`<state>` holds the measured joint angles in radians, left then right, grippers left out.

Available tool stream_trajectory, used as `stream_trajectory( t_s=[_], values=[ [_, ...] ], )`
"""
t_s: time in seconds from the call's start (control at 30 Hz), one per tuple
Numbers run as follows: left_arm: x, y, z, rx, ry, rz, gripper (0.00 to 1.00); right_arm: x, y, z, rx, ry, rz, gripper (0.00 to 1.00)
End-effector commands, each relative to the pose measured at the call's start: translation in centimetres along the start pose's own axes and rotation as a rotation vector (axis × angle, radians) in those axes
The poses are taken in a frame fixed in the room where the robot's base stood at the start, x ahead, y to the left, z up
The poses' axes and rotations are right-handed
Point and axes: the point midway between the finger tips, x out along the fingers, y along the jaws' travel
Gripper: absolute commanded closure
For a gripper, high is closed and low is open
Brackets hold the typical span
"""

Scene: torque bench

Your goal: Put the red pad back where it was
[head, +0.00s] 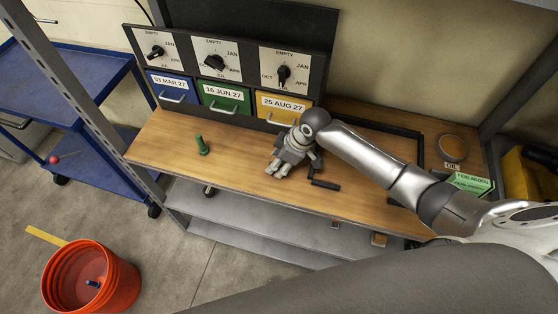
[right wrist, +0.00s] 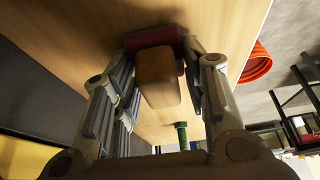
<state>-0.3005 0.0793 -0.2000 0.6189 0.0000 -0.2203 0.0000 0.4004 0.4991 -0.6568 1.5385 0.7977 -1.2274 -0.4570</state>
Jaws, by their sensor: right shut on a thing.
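In the right wrist view, the red pad (right wrist: 155,37) is a dark red slab at the far end of a brown block (right wrist: 157,77). My right gripper (right wrist: 160,70) has its fingers on both sides of this block and is shut on it. In the head view, my right gripper (head: 277,169) points down close over the middle of the wooden bench top (head: 235,160). There the gripper hides the pad. I cannot tell whether the pad touches the wood. My left gripper is not in view.
A green peg (head: 202,146) stands left of the gripper. Blue (head: 172,90), green (head: 226,98) and yellow drawers (head: 283,107) line the back. A black handle-like piece (head: 325,184) lies beside the gripper. An oil tin (head: 453,149) is at the right; an orange bucket (head: 92,280) stands on the floor.

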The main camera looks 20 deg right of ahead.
Motion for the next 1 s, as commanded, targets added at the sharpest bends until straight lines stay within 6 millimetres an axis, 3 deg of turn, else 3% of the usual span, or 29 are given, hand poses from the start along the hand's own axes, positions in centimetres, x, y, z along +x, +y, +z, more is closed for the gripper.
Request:
stream_trajectory(
  t_s=[0.07,0.1,0.27,0.67,0.87,1.0],
  values=[
    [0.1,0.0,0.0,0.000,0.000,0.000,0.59,0.2,0.0,0.1,0.000,0.000,0.000,0.79],
    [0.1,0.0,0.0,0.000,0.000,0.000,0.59,0.3,0.0,0.1,0.000,0.000,0.000,0.58],
    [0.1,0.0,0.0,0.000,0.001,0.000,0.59,0.2,0.0,0.1,0.000,0.000,0.000,0.38],
    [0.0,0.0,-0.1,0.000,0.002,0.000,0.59,-0.3,0.1,0.0,0.000,0.000,0.001,0.38],
    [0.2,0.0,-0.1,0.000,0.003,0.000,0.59,-3.3,0.1,0.0,-0.003,0.002,0.004,0.38],
    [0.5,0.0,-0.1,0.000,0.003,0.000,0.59,-6.4,0.1,0.0,-0.003,0.001,0.004,0.38]
  ],
)
